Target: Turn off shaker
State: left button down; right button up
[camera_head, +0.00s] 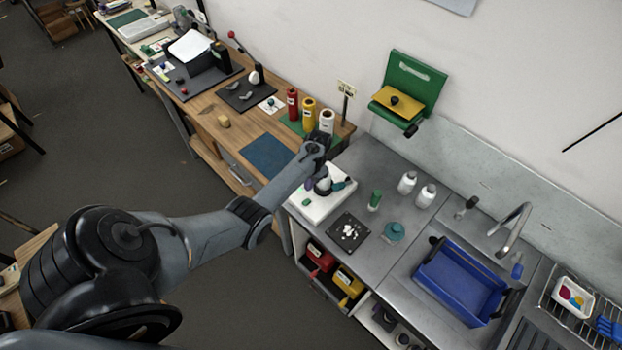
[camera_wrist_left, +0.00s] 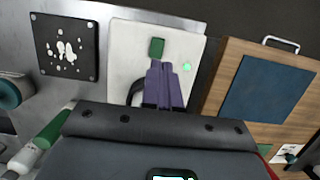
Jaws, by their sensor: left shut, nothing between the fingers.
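The shaker (camera_head: 318,208) is a white flat-based device at the left end of the grey metal counter. In the left wrist view its white top (camera_wrist_left: 125,50) carries a green rectangular switch (camera_wrist_left: 156,47) and a small bright green round light (camera_wrist_left: 186,67). My left gripper (camera_head: 309,184) is above the shaker. Its purple fingers (camera_wrist_left: 163,66) are shut and empty, with their tips just beside the switch in the picture. I cannot tell whether they touch it. A dark round part of the shaker is partly hidden behind the fingers. My right gripper is out of view.
A dark plate with white pieces (camera_head: 349,232), a green-capped tube (camera_head: 375,200), white bottles (camera_head: 407,183) and a teal container (camera_head: 393,232) stand near the shaker. A blue bin (camera_head: 460,280) is further right. A wooden bench with a blue mat (camera_head: 266,156) adjoins at left.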

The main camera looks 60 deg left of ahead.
aim_at(305, 202)
pick_arm(q)
jog(key=b+x, duration=0.5)
jog(key=x, duration=0.2)
jog(key=shift+f, duration=0.15)
jog(key=shift+w+d, duration=0.1)
